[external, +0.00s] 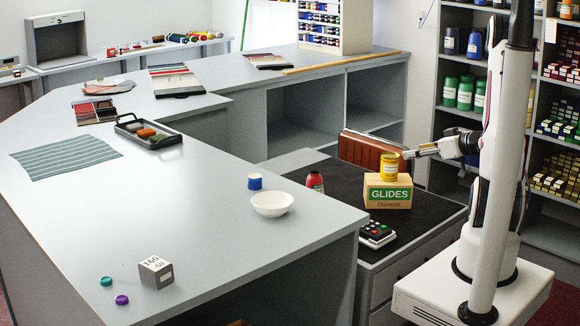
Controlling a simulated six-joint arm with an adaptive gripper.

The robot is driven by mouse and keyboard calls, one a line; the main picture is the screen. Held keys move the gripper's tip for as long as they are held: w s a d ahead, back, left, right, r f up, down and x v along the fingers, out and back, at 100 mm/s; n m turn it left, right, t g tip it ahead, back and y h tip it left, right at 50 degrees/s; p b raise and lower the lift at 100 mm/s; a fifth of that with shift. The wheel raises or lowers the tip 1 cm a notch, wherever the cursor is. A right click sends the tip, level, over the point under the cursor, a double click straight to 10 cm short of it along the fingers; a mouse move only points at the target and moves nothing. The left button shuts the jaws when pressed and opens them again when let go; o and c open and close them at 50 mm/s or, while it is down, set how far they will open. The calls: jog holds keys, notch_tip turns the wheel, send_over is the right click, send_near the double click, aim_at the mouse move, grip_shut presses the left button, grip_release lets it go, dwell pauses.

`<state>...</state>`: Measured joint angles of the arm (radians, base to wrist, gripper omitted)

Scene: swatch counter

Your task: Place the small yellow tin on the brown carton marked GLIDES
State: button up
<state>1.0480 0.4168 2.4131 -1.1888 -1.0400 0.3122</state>
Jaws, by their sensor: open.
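The small yellow tin (390,167) stands upright on top of the brown carton (388,204), whose green band reads GLIDES. The carton sits on the dark top of the lower counter. My gripper (408,154) is open and reaches in from the right, its fingertips at the tin's upper right edge. I cannot tell whether the fingers touch the tin. The tin's far side is hidden.
A red bottle (315,182) and a keypad (377,234) stand near the carton on the dark top (345,190). A brown chair back (370,150) rises behind.

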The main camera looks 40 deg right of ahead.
jog(key=shift+s, duration=0.15)
jog(key=shift+r, duration=0.1)
dwell(0.5)
jog(key=s+a+r+g+h, duration=0.1)
jog(key=a+r+g+h, duration=0.4)
jog(key=a+r, duration=0.45)
jog(key=s+a+r+g+y, duration=0.2)
jog(key=s+a+y, duration=0.3)
jog(key=s+a, duration=1.2)
jog(key=shift+s+a+r+g, duration=0.3)
jog(key=shift+a+g, duration=0.2)
jog(key=shift+a, duration=0.7)
